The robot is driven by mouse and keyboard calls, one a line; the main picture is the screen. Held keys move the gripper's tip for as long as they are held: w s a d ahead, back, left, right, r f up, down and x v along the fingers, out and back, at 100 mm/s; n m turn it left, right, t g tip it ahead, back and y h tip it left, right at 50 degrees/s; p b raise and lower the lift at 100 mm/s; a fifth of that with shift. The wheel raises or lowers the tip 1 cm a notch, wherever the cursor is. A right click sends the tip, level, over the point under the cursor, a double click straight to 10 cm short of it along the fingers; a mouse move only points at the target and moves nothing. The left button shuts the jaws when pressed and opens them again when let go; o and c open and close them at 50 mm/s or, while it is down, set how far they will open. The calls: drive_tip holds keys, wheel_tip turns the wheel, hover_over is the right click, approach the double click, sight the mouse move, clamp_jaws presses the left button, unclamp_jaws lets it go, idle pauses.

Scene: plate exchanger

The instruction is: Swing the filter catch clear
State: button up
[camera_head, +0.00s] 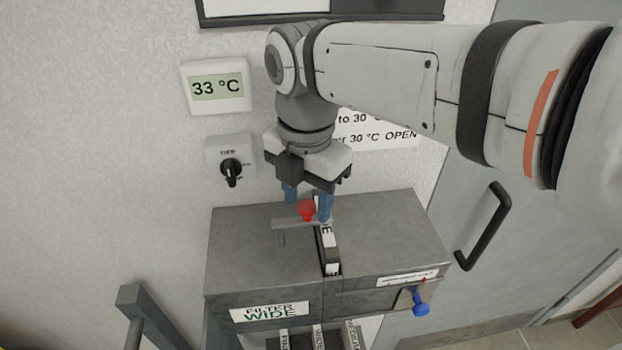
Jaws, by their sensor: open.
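The filter catch is a grey bar (290,226) on top of the grey metal box (238,250), with a red knob (307,210) standing near its right part. My gripper (307,212) is open above the box top and points down. Its two blue fingers stand on either side of the red knob. Whether they touch it I cannot tell. Just right of the knob, a filter plate with a white lettered edge (329,250) sits in a slot in the box top. The bar reaches toward this plate; my right finger partly hides where they meet.
Lettered plates (318,338) stand in a rack below. A 33 °C display (217,87) and a rotary switch (231,170) are on the wall. A door with a black handle (483,226) is at right.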

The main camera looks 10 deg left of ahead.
drive_tip(key=shift+f, duration=0.15)
clamp_jaws()
idle(0.4)
